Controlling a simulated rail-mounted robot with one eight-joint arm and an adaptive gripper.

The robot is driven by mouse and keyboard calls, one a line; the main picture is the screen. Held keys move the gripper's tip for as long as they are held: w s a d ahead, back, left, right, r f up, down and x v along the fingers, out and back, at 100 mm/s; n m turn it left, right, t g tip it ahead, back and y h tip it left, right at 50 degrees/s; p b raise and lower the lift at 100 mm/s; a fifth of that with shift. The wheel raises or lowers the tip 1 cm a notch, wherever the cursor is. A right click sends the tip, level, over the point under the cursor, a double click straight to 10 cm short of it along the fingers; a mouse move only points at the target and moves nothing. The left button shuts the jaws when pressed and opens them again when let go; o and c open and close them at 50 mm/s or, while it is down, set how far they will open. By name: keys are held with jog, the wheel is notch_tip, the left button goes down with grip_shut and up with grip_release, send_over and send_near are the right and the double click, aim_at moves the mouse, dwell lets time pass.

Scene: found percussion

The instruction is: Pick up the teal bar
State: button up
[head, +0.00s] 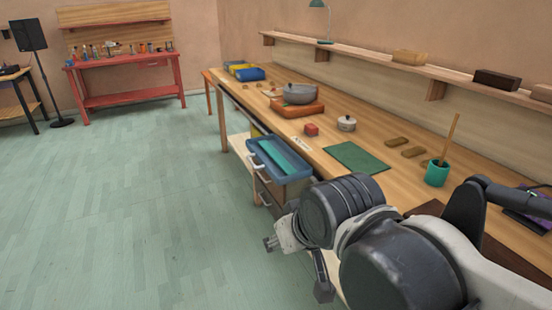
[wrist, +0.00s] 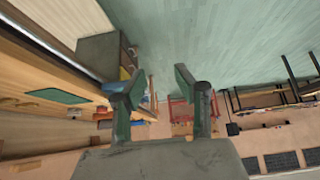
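The teal bar (head: 285,157) lies lengthwise inside an open blue tray-like drawer (head: 256,160) at the front of the long wooden bench, in the head view. The drawer's rim stands around it. My gripper (head: 296,268) is below and to the right of the drawer in the head view, out over the floor and apart from the bar. In the wrist view my gripper (wrist: 160,82) has its two fingers spread with nothing between them. I cannot make out the bar in the wrist view; a small blue patch shows behind the left finger.
A shelf (head: 375,57) runs above. The floor (head: 130,200) at left is clear.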

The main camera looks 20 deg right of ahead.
dwell(0.4)
jog(key=o, duration=0.7)
